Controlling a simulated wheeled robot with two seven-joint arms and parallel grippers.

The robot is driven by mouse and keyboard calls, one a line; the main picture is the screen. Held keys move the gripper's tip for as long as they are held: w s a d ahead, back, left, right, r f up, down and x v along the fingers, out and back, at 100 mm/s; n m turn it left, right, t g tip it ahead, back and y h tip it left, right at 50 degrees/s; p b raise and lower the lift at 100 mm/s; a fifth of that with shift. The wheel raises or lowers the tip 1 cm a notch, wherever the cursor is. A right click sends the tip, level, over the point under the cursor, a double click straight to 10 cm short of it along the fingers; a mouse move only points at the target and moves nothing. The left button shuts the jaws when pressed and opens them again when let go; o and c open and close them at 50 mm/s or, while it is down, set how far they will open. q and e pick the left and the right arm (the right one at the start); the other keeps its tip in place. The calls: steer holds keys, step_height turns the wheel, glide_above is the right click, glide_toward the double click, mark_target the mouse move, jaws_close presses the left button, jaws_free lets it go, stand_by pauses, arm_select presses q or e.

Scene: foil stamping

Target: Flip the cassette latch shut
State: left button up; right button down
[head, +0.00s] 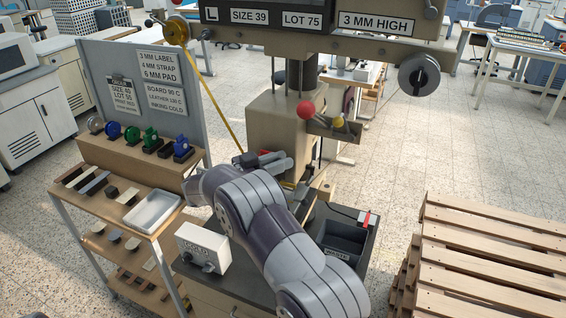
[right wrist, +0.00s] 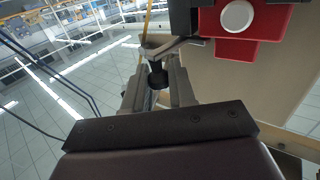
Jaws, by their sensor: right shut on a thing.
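In the right wrist view, my right gripper (right wrist: 157,76) is closed about a small black knob (right wrist: 157,80). The knob sits at the end of a thin grey lever, seemingly the cassette latch (right wrist: 178,44), which runs right toward a red block with a white round face (right wrist: 237,18). My arm hides much of the cassette, and the fingers are hard to make out there. My left gripper is not in view.
A yellow foil strip (head: 221,105) runs from the upper reel (head: 176,31) down to the cassette. The press (head: 275,125) stands close to the right. A white control box (head: 203,250) and a dark waste bin (head: 342,243) flank my arm. Wooden pallets (head: 490,255) lie at right.

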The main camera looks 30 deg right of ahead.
steer(key=shift+w+a+r+m+g, duration=0.1)
steer(key=shift+w+a+m+g, duration=0.1)
steer(key=shift+m+g, duration=0.35)
steer(key=shift+w+a+r+m+g, duration=0.15)
steer(key=shift+m+g, duration=0.2)
steer(key=shift+g, duration=0.4)
steer(key=shift+r+g, duration=0.1)
steer(key=shift+g, duration=0.2)
steer(key=c, duration=1.1)
jaws_free()
steer(key=shift+o, duration=0.4)
steer(key=shift+w+d, duration=0.1)
steer(key=shift+f, duration=0.2)
